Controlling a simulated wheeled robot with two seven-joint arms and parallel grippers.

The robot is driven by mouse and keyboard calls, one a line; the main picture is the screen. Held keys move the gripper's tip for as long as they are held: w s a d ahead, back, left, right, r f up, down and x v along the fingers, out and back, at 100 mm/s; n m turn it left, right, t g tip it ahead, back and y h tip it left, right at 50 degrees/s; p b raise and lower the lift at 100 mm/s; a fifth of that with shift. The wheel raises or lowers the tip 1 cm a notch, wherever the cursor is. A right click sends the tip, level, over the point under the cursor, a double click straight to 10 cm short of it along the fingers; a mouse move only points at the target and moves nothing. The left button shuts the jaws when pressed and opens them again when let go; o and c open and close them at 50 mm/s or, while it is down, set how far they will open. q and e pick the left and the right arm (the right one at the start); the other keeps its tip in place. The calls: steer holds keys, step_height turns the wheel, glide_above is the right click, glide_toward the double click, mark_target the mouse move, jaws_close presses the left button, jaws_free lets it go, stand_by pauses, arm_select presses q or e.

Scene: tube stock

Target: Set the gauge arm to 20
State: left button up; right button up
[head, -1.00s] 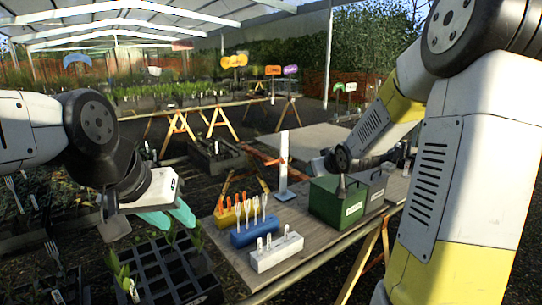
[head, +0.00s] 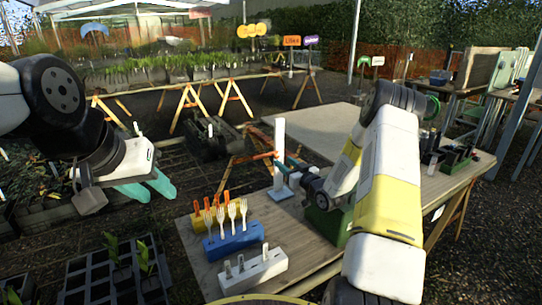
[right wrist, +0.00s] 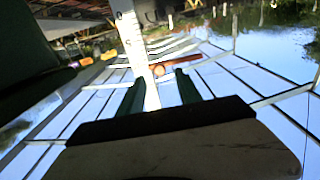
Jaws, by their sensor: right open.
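The gauge is a white upright post (head: 279,145) on a pale base (head: 280,194) on the wooden table. An orange-red arm (head: 262,156) sticks out to the left of the post. In the right wrist view the post (right wrist: 130,35) carries fine scale marks, too small to read, and the reddish arm (right wrist: 184,60) with a round end shows beyond the fingers. My right gripper (head: 288,165) is open beside the post; its teal fingers (right wrist: 160,85) appear on either side of the post in the wrist view. Contact cannot be told. My left gripper (head: 146,188) is open and empty, away from the gauge.
Yellow, blue (head: 233,241) and white (head: 254,270) blocks holding forks and labels stand at the table's left front. A green box (head: 325,222) is partly hidden behind my right arm. Dark trays (head: 455,158) stand at the right. The table's far middle (head: 310,130) is clear.

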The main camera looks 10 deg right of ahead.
mark_target(278, 157)
steer(key=x, duration=0.5)
jaws_close()
stand_by(1.4)
